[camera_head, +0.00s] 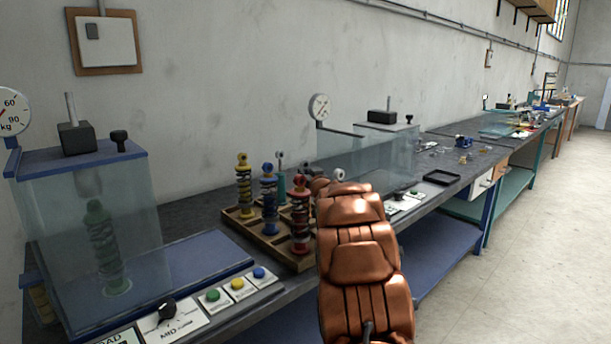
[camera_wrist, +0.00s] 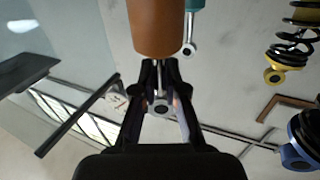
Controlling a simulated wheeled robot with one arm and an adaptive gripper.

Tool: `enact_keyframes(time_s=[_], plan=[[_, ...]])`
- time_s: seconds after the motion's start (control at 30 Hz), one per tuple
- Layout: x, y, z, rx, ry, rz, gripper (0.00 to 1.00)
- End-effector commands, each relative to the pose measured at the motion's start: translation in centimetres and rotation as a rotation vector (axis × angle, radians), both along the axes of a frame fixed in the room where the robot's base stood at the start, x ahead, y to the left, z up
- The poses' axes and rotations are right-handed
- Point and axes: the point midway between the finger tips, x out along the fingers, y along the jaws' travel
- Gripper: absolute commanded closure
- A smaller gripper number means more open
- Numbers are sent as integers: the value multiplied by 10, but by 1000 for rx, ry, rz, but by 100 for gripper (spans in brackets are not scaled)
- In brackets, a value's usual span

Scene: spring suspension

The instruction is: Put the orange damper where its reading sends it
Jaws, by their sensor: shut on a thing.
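In the wrist view, the orange damper (camera_wrist: 158,28) shows as a smooth orange-brown body with a thin rod and a grey eye. My gripper (camera_wrist: 160,75) is shut on it near the rod end. In the head view my copper-coloured arm covers the gripper, and I cannot make out the orange damper clearly. A wooden rack (camera_head: 237,222) holds yellow (camera_head: 244,190), blue (camera_head: 269,195), red (camera_head: 300,215) and teal (camera_head: 280,185) dampers upright. The left glass tester (camera_head: 150,215) has a green damper (camera_head: 105,250) inside. Its dial (camera_head: 10,110) is cut by the frame edge.
A second glass tester (camera_head: 385,160) with a round dial (camera_head: 320,107) stands behind the rack; its needle is too small to read. Green, yellow and blue buttons (camera_head: 237,284) and a knob panel (camera_head: 172,322) line the bench front. A black tray (camera_head: 441,177) lies to the right.

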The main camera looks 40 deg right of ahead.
Motion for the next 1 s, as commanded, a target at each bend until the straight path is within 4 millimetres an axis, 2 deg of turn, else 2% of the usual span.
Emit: enact_keyframes(time_s=[0.07,0.1,0.33,0.7,1.0], plan=[[0,0,-1,-1,-2,1,100],[0,0,-2,0,-1,1,88],[0,0,-2,0,0,0,64],[0,0,2,-1,0,0,64],[-25,11,0,1,3,-2,64]])
